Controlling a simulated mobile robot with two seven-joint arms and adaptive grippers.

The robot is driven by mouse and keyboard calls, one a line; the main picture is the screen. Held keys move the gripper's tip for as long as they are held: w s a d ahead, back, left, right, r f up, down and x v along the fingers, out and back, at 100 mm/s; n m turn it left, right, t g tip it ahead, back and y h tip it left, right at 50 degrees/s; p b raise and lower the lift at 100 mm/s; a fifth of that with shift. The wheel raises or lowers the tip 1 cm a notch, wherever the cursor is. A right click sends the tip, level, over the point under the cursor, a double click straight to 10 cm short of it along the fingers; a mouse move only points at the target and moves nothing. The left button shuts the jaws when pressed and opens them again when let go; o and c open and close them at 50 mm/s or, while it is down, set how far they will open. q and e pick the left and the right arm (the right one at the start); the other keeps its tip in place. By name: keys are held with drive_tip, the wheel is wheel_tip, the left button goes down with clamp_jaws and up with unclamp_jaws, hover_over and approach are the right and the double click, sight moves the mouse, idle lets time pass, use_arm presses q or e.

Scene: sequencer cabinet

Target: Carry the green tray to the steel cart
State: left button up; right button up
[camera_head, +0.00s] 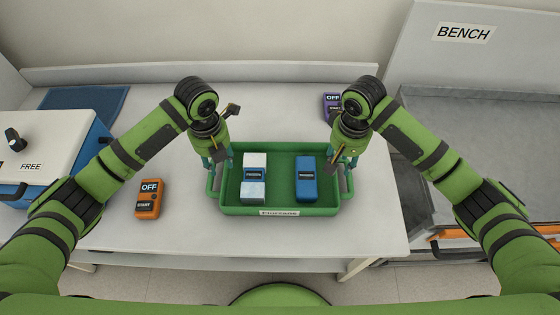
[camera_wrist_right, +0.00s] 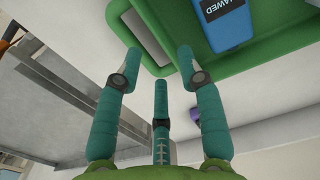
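The green tray (camera_head: 280,208) sits on the white table in the head view, with a handle at each end and a label on its front. My left gripper (camera_head: 220,162) is at the left handle and my right gripper (camera_head: 348,165) at the right handle. In the right wrist view the open fingers of the right gripper (camera_wrist_right: 158,68) point at the tray's handle (camera_wrist_right: 150,32), apart on either side. The left fingertips are partly hidden, so their closure is unclear. The steel cart (camera_head: 490,140) stands at the right.
An orange OFF/START device (camera_head: 148,198) lies left of the tray. A purple device (camera_head: 331,104) is behind my right gripper. A blue mat (camera_head: 85,108) and a white-lidded blue box (camera_head: 45,150) are at the left. A BENCH sign (camera_head: 464,33) marks the cart's back panel.

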use_arm(q)
drive_tip(key=shift+s+r, duration=0.1)
drive_tip(key=shift+s, duration=0.1)
use_arm(e)
drive_tip(key=shift+s+r, duration=0.1)
drive_tip(key=shift+s, duration=0.1)
